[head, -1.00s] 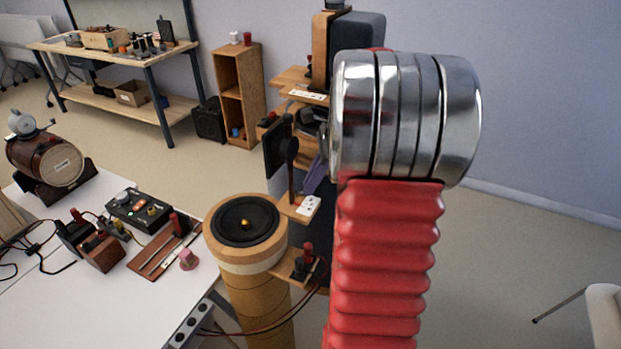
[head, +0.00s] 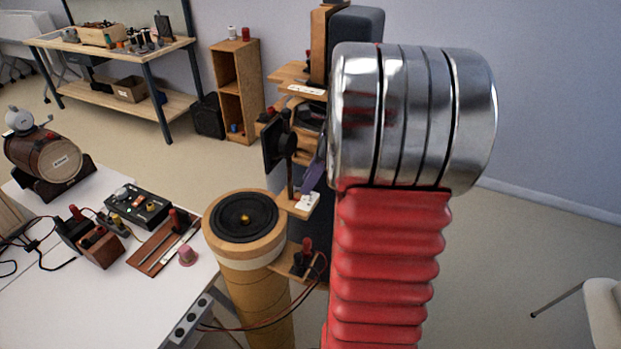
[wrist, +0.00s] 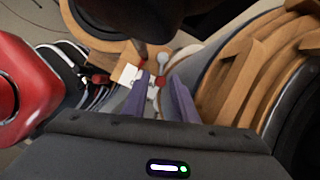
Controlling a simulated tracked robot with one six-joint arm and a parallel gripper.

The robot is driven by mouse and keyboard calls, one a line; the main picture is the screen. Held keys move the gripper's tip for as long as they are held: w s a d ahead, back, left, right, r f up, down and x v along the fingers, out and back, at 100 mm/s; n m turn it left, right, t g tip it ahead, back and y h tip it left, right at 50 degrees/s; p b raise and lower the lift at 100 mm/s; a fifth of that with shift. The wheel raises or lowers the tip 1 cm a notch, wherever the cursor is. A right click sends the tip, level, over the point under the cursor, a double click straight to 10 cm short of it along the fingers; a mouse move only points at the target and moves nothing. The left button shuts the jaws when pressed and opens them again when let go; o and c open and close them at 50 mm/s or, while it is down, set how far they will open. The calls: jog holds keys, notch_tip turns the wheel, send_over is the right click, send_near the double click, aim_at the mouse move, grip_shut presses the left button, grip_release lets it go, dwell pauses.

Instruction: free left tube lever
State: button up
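A tan cardboard tube (head: 254,290) with a black speaker cone (head: 245,218) on top stands at the table's right end. Right beside it, a wooden bracket carries a white plate (head: 307,202) and a dark upright piece with a round head (head: 287,146). My gripper's purple finger (head: 313,178) shows next to this bracket, partly hidden by my arm. In the wrist view my gripper (wrist: 160,82) is open, its two purple fingers apart. A small pale rod and a red knob (wrist: 158,81) show in the gap. I cannot tell which part is the lever, or whether the fingers touch it.
A lower bracket with a red-capped terminal (head: 306,246) and wires sits below. A dark speaker stack with wooden shelves (head: 292,76) rises behind my arm. The white table (head: 150,310) holds a control box (head: 139,208) and a barrel-shaped device (head: 50,160).

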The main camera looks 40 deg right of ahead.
jog(key=shift+o, duration=0.7)
jog(key=shift+d+r, duration=0.1)
jog(key=v, duration=1.3)
jog(key=shift+s+r, duration=0.2)
